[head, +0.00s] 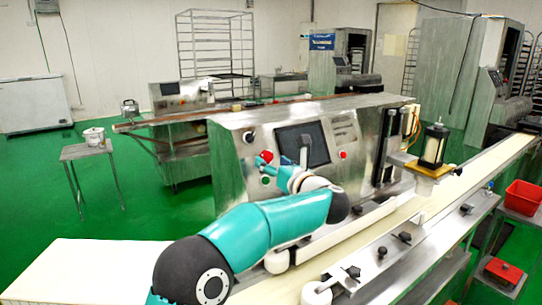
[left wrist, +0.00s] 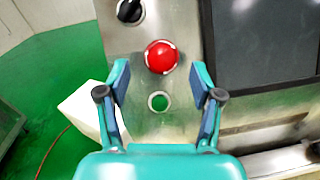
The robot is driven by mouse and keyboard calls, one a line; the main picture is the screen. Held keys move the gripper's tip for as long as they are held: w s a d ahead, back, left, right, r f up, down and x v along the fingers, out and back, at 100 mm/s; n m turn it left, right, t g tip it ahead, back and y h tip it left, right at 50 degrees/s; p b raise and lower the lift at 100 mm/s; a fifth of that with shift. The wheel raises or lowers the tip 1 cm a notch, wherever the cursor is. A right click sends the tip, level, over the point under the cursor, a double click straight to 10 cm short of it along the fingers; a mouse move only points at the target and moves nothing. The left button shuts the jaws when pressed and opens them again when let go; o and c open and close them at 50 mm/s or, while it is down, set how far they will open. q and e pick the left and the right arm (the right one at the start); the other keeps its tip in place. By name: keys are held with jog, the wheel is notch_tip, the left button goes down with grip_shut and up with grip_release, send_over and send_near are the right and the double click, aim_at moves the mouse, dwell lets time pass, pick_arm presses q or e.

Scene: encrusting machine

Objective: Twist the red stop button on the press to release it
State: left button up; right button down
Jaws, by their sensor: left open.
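The red stop button (head: 266,156) is a round red knob on the steel front panel of the press (head: 232,165). In the left wrist view the red stop button (left wrist: 161,57) is at upper centre, just beyond and between my fingertips. My left gripper (head: 264,167) is at the panel, partly hiding the button in the head view. In the wrist view my left gripper (left wrist: 160,72) is open, one blue-padded finger on each side. I see no finger contact with the button. My right gripper is in neither view.
A black rotary knob (left wrist: 130,10) is above the button and a green button (left wrist: 158,102) below it. A dark screen (left wrist: 262,45) is to the right. A smaller red button (head: 343,154) is farther right. The conveyor (head: 400,225) runs along the press front.

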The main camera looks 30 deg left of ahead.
aim_at(267, 157)
pick_arm(q)
jog(key=shift+x, duration=1.4)
jog(key=shift+c, duration=0.2)
